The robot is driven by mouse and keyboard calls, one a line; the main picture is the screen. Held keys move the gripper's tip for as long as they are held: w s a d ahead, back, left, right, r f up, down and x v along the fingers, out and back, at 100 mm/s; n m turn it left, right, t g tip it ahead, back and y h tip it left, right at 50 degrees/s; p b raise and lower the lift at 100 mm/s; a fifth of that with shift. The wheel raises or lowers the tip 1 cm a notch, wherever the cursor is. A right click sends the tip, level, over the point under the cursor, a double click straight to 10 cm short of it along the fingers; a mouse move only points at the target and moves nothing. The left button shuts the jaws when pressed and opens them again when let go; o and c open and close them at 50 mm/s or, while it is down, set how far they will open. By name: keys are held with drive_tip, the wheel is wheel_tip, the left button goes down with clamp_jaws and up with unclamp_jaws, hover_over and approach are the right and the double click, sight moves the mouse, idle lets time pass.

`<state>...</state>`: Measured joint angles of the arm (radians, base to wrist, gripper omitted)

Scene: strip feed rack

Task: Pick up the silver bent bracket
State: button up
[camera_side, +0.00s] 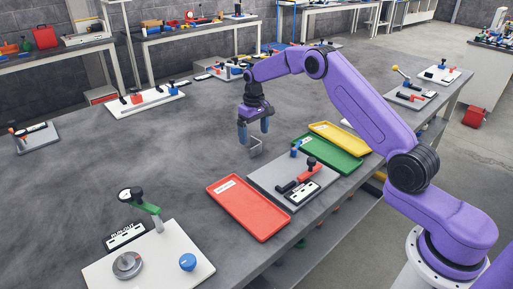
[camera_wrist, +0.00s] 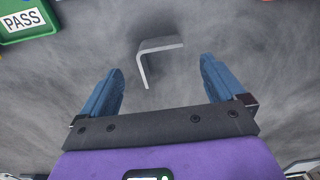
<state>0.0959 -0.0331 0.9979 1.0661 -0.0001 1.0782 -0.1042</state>
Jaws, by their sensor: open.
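The silver bent bracket (camera_side: 255,146) stands on the grey table just below my gripper in the side view. In the wrist view the bracket (camera_wrist: 152,52) shows as a thin L-shaped strip ahead of my fingers, left of the middle of the gap. My gripper (camera_side: 254,141) is open, with its two blue fingers apart. In the wrist view my gripper (camera_wrist: 163,70) has nothing between its fingers. The bracket looks apart from both fingers. The exact height of the fingertips above the table cannot be told.
A red tray (camera_side: 247,208), a grey fixture plate (camera_side: 265,176) with levers, a green tray (camera_side: 333,160) and a yellow tray (camera_side: 340,137) lie right of the bracket. A white fixture board (camera_side: 100,275) is at the front. The table left of the bracket is clear.

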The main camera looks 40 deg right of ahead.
sight(254, 145)
drive_tip(key=shift+s+f, duration=0.1)
drive_tip(key=shift+f, duration=2.9)
drive_tip(key=c, duration=1.2)
